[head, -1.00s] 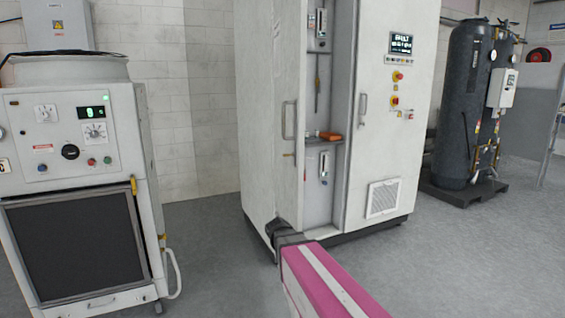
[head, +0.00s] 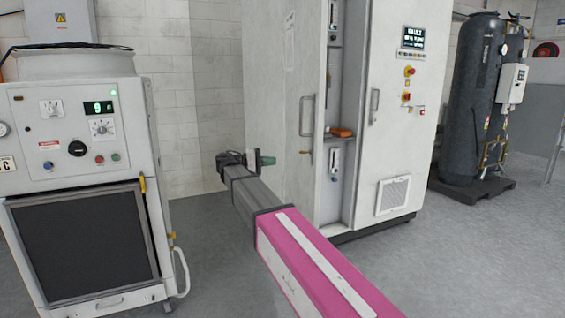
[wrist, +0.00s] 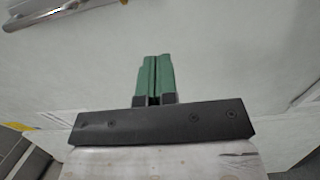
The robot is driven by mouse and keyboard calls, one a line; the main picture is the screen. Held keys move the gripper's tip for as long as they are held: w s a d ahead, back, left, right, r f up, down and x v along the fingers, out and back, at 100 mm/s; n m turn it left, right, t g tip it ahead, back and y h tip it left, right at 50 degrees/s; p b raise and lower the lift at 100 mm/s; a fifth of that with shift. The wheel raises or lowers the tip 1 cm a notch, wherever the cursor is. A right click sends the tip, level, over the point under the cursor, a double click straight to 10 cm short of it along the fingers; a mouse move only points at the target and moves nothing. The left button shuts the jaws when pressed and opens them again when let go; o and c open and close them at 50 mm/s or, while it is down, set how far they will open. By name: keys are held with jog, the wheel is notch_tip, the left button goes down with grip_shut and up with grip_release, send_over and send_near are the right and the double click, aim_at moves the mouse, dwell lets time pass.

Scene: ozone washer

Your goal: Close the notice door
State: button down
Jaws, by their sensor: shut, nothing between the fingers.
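The notice door (head: 285,110) is the pale left door of the tall cabinet. It stands open, swung out toward me, with its outer face to the left. It has a long metal handle (head: 307,115) near its free edge and a small printed sheet (head: 289,22) high up. My gripper (head: 268,160) is on the left, outer side of the door, below handle height. Its green fingers are shut and empty. In the wrist view the shut fingers (wrist: 155,78) point at a pale surface, with a metal bar (wrist: 45,12) at upper left. I cannot tell whether they touch the door.
The cabinet's right door (head: 395,110) is shut, with a display and red knobs. The open bay (head: 343,100) holds an orange item (head: 341,132). A machine (head: 85,160) stands at left and a dark tank (head: 470,100) at right. Grey floor between is clear.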

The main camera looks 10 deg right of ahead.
aim_at(308, 159)
jog(key=d, duration=1.2)
jog(key=shift+w+d, duration=0.35)
jog(key=shift+w, duration=0.05)
jog(key=shift+d, duration=0.1)
